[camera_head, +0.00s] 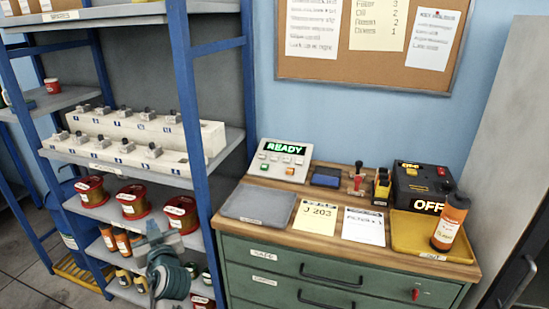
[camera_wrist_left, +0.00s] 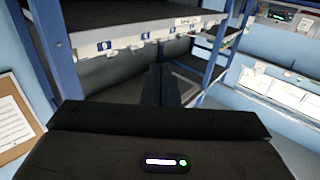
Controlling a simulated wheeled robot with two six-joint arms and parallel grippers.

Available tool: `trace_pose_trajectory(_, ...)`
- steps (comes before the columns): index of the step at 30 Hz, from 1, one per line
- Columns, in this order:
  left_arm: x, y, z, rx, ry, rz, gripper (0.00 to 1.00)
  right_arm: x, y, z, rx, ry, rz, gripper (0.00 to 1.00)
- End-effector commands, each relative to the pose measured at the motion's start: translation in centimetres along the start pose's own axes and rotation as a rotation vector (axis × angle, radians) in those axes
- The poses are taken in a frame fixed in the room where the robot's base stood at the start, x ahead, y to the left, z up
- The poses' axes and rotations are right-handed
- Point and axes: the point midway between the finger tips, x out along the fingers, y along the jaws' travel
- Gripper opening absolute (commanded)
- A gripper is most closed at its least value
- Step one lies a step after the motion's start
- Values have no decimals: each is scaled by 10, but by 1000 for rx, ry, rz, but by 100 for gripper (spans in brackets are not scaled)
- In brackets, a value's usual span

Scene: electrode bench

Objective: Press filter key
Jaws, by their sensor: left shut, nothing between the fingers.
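A light grey key panel (camera_head: 280,160) with a lit green READY display (camera_head: 286,147) stands at the back left of the cabinet top. Several small keys sit below its display, some coloured. Their labels are too small to read, so I cannot tell which is the filter key. My left gripper (camera_head: 156,240) is in front of the shelf rack, low and left of the cabinet, well apart from the panel. In the left wrist view its dark fingers (camera_wrist_left: 163,85) are shut and empty. My right gripper is not in view.
The blue-framed rack (camera_head: 190,100) holds numbered blocks and red spools. On the cabinet top are a grey tray (camera_head: 258,204), paper cards, a black box (camera_head: 420,185) reading OFF, and a yellow tray (camera_head: 405,236) with an orange bottle (camera_head: 451,222). A corkboard (camera_head: 370,70) hangs above.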

Motion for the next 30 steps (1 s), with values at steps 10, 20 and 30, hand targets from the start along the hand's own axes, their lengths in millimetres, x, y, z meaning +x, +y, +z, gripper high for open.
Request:
trace_pose_trajectory(10, 0, 0, 0, 0, 0, 0, 0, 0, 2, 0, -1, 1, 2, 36)
trace_pose_trajectory(20, 0, 0, 0, 0, 0, 0, 0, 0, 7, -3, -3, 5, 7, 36)
trace_pose_trajectory(30, 0, 13, 100, 114, -163, 86, 0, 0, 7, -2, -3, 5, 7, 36)
